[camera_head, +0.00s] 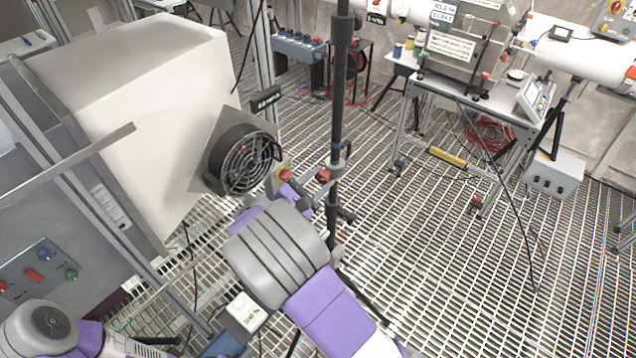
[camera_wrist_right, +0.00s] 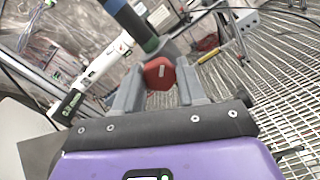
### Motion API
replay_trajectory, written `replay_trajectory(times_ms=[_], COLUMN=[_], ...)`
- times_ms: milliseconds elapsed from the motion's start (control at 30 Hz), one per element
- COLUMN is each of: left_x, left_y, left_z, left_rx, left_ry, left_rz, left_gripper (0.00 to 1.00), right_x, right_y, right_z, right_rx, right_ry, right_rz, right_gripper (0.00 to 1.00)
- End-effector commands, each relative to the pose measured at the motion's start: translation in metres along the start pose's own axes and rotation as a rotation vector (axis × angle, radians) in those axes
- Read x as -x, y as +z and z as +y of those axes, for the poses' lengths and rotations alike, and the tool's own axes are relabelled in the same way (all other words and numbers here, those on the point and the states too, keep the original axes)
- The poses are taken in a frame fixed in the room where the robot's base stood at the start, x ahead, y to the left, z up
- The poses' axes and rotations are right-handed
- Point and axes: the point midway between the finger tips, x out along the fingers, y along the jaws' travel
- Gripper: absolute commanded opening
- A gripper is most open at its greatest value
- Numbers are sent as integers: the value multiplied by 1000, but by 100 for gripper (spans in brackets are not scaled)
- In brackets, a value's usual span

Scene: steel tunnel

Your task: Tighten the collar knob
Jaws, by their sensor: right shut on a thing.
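The red collar knob (camera_head: 323,175) sits on the collar of the dark upright pole (camera_head: 339,100) in the head view. In the right wrist view the red knob (camera_wrist_right: 158,73) is between the two grey fingers of my right gripper (camera_wrist_right: 158,90), with the dark pole (camera_wrist_right: 128,20) just beyond it. My right gripper (camera_head: 314,186) is shut on the knob. Its wrist hides part of the fingers in the head view. My left arm shows only at the lower left of the head view, and its gripper is out of the picture.
A steel bench (camera_head: 470,105) with equipment stands at the back right. The grated floor (camera_head: 430,235) right of the pole is mostly free.

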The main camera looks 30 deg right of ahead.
Motion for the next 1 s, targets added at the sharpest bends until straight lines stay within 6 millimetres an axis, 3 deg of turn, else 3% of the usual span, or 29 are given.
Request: replay_trajectory(times_ms=[533, 567, 700, 1000], left_x=[-2, -2, -2, -2], left_y=[0, 0, 0, 0], left_z=[-1, -1, -1, -1], left_rx=[0, 0, 0, 0], left_ry=[0, 0, 0, 0], left_rz=[0, 0, 0, 0], left_gripper=[43, 43, 43, 43], right_x=[0, 0, 0, 1], right_y=[0, 0, 0, 0], right_z=[0, 0, 0, 0], right_rx=[-32, -32, -32, -31], right_ry=[0, 0, 0, 0], right_rz=[0, 0, 0, 0], right_gripper=[10, 42, 63, 66])
